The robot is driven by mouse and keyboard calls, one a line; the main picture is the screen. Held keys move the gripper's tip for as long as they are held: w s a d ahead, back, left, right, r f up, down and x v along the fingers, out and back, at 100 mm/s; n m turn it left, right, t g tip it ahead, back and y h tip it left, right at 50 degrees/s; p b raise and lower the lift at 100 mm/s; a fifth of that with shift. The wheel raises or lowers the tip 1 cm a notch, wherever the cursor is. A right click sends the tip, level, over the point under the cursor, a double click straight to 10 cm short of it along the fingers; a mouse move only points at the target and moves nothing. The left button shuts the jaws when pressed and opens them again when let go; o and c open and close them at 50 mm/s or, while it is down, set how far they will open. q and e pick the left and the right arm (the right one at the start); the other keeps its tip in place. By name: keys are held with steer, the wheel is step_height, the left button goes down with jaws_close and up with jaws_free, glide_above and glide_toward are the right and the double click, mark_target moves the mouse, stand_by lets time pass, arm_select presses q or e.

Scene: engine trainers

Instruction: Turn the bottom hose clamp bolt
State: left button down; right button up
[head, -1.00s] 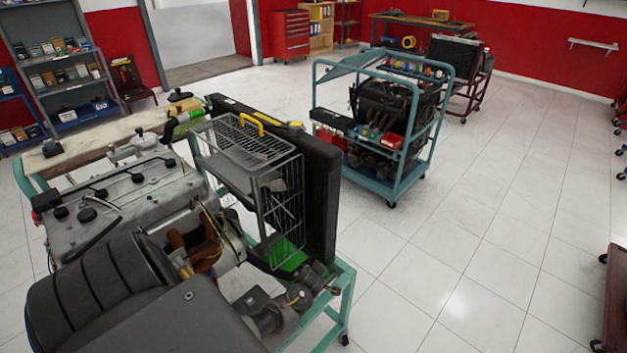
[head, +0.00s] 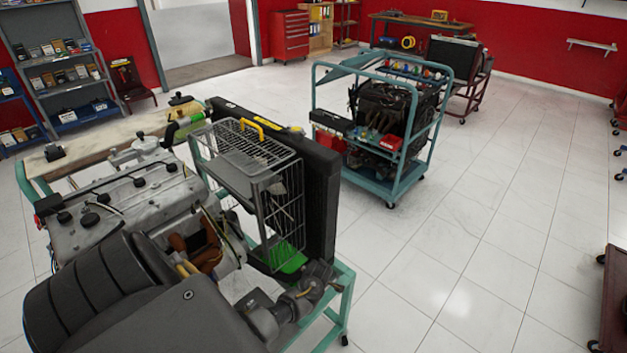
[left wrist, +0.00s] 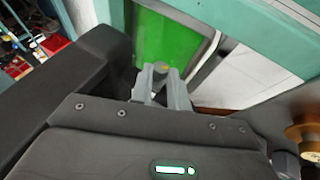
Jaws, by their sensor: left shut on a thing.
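My left gripper (left wrist: 160,88) shows in the left wrist view, with its two grey fingers close together on a small round bolt head (left wrist: 161,67) that has a yellowish spot. I take this to be the hose clamp bolt; most of it and the clamp around it are hidden. In the head view my left arm covers the lower left and the fingertips cannot be made out. My right gripper is in neither view.
The wire fan guard (head: 280,200) and black radiator (head: 322,205) stand just behind the fittings. The teal stand's rail (head: 340,305) runs past them, and also crosses the top of the left wrist view (left wrist: 250,35).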

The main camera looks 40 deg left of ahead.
arm_select(q)
steer(key=shift+w+m+g, duration=0.25)
steer(key=shift+g, duration=0.8)
steer(key=shift+w+m+g, duration=0.25)
steer(key=shift+g, duration=0.8)
steer(key=c, duration=1.3)
jaws_free()
steer(key=shift+c, duration=0.2)
steer(key=shift+r, duration=0.1)
steer(key=p+v, duration=0.3)
steer(key=v, duration=0.7)
steer(key=shift+w+r, duration=0.2)
steer(key=shift+r, duration=0.15)
